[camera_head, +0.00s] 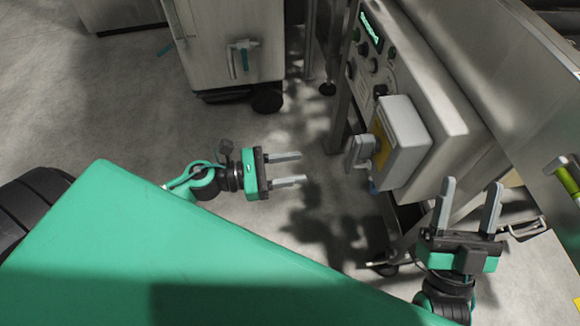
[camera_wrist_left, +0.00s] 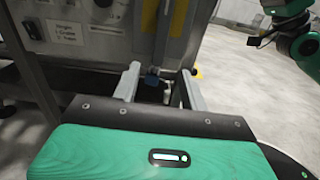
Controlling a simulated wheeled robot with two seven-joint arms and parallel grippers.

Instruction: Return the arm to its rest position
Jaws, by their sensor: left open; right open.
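My left gripper (camera_head: 288,170) is in the middle of the head view. It is open and empty, its two grey fingers pointing right over bare floor, apart from the washer. In the left wrist view its fingers (camera_wrist_left: 160,88) frame the washer's front from a distance. My right gripper (camera_head: 470,205) is at the lower right of the head view. It is open and empty, its fingers pointing up in the picture, close to the washer's lower edge. I cannot tell whether it touches anything.
The steel washer (camera_head: 465,140) fills the right side, with a control panel (camera_head: 372,55) and a grey switch box (camera_head: 402,140) with a handle (camera_head: 361,153). A wheeled metal cabinet (camera_head: 222,50) stands at the back. The floor (camera_head: 130,115) between is clear.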

